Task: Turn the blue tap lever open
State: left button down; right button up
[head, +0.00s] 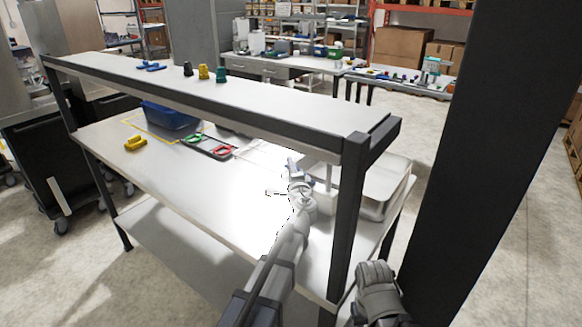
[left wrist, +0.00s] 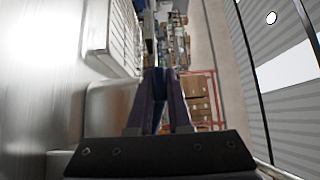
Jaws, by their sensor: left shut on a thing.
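My left gripper (head: 293,165) is over the right end of the table, by the pale dispensers, which are hard to make out in the glare. In the left wrist view its two dark purple fingers (left wrist: 160,95) are closed on a narrow blue piece, the blue tap lever (left wrist: 158,84). Most of the lever is hidden between the fingers, and its angle cannot be read. In the head view the lever is too small and covered to tell from the fingers.
A raised shelf (head: 262,98) runs above the worktable (head: 180,178), with a post at its right end. A pale tray (head: 385,185) stands at the right. A blue bin (head: 168,115), yellow piece (head: 135,143) and dark tray (head: 199,149) lie farther left. The table's middle is clear.

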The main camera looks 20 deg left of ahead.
pick_arm(q)
jog(key=shift+w+d+m+t+h, duration=0.4)
jog(key=shift+m+h, duration=0.35)
jog(key=shift+h, duration=0.4)
jog(key=shift+w+d+m+t+h, duration=0.15)
jog(key=shift+w+m+h, duration=0.35)
jog(key=shift+m+h, duration=0.5)
jog(key=shift+w+d+m+t+h, duration=0.3)
jog(key=shift+w+m+h, duration=0.2)
jog(key=shift+h, duration=0.85)
jog(key=c, duration=0.8)
grip_release()
jog(key=shift+c, duration=0.2)
jog(key=shift+s, duration=0.1)
jog(key=s, duration=0.7)
jog(key=shift+s+d, duration=0.2)
jog(key=shift+s, duration=0.15)
